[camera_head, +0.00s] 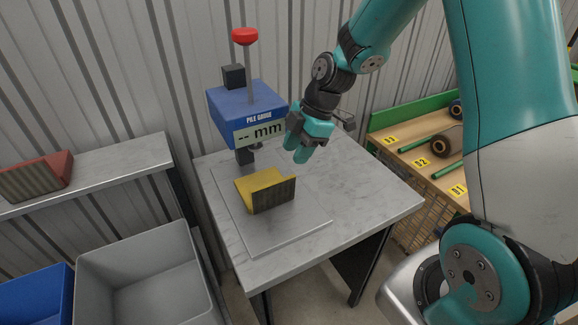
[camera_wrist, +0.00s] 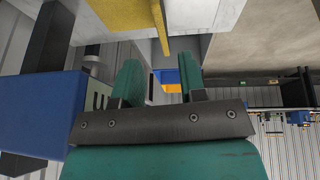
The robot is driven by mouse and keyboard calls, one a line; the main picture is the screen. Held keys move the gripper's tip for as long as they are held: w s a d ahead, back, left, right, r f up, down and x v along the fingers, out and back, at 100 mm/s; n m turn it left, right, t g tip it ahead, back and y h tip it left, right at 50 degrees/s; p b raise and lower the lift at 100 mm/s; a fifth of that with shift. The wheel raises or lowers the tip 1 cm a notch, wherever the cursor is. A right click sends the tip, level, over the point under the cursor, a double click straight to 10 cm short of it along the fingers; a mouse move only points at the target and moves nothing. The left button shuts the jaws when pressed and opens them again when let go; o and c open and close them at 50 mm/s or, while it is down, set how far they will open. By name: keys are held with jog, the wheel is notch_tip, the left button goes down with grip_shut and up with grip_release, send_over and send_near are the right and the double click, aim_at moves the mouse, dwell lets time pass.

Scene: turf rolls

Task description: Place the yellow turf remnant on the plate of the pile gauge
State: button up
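The yellow turf remnant (camera_head: 258,182), a bent piece with a dark ribbed backing, rests on the flat grey plate (camera_head: 283,235) of the pile gauge, with one flap standing up. The blue gauge head (camera_head: 245,117), with a red knob on top and "-- mm" on its display, is above the remnant's back side. My gripper (camera_head: 300,150) is to the right of the gauge head, above and apart from the remnant. In the wrist view my gripper (camera_wrist: 159,64) has its fingers spread with nothing held between them; the yellow remnant (camera_wrist: 125,14) shows beyond them at the top.
A red turf piece (camera_head: 37,178) lies on the shelf (camera_head: 100,168) at left. A grey bin (camera_head: 150,250) and a blue bin (camera_head: 35,298) are below it. A rack (camera_head: 420,150) with rolls and numbered labels stands at right. The table's right side (camera_head: 370,195) is clear.

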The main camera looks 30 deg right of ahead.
jog(key=s+a+r+m, duration=0.6)
jog(key=s+a+r, duration=0.3)
jog(key=s+r, duration=0.2)
jog(key=s+a+r+m, duration=0.1)
jog(key=s+m, duration=0.1)
jog(key=s, duration=0.4)
jog(key=s+a+r+m+g, duration=0.1)
jog(key=s+a+m, duration=0.1)
jog(key=s, duration=0.4)
jog(key=shift+a+r+m, duration=0.2)
jog(key=shift+r+m, duration=0.2)
jog(key=shift+m, duration=0.2)
